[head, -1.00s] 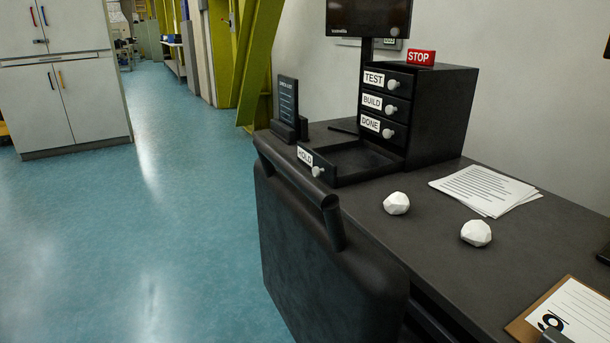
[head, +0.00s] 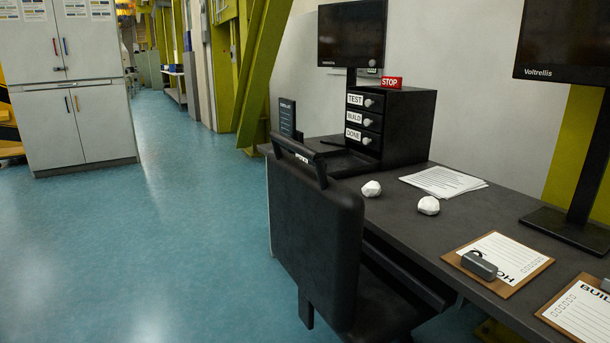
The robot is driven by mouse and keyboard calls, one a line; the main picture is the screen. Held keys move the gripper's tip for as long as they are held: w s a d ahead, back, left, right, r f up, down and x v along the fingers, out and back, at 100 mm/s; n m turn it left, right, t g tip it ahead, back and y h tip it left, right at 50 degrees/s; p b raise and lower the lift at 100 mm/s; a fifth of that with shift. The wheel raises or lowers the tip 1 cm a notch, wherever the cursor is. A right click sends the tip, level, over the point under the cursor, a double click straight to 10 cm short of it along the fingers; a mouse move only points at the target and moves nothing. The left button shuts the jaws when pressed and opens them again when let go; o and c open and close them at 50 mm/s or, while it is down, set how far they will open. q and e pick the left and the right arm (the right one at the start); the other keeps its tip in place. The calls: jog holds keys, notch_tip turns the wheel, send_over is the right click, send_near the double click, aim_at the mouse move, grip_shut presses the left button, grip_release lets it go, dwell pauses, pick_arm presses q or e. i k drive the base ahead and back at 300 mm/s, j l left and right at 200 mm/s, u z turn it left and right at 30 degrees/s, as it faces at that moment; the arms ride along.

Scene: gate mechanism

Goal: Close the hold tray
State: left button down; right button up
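The hold tray (head: 345,163) is the lowest drawer of a black drawer unit (head: 408,125) on the dark desk. It is pulled out toward the left. Its front is mostly hidden behind the top of a black chair (head: 318,235), and only part of its label shows through the gap under the chair's top bar. The drawers above it, labelled TEST (head: 366,100), BUILD (head: 370,119) and DONE (head: 363,137), are shut and have white round knobs. Neither of my grippers is in view.
The chair stands against the desk's near side. Two white faceted lumps (head: 371,189) (head: 428,205), papers (head: 443,181) and clipboards (head: 500,262) lie on the desk. A monitor (head: 352,34) stands by the drawers. The blue floor (head: 130,240) at left is clear.

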aim_at(348, 162)
jog(key=k+z, duration=0.1)
jog(key=z, duration=0.35)
jog(key=k+z, duration=0.1)
jog(key=z, duration=0.4)
jog(key=k+l+z, duration=0.1)
jog(key=z, duration=0.35)
jog(key=i+j+z, duration=0.1)
jog(key=j+z, duration=0.15)
jog(key=j, duration=0.2)
jog(key=j+z, duration=0.25)
jog(key=j, duration=0.15)
jog(key=i+j, duration=0.1)
jog(key=j, duration=2.2)
jog(key=i, duration=0.05)
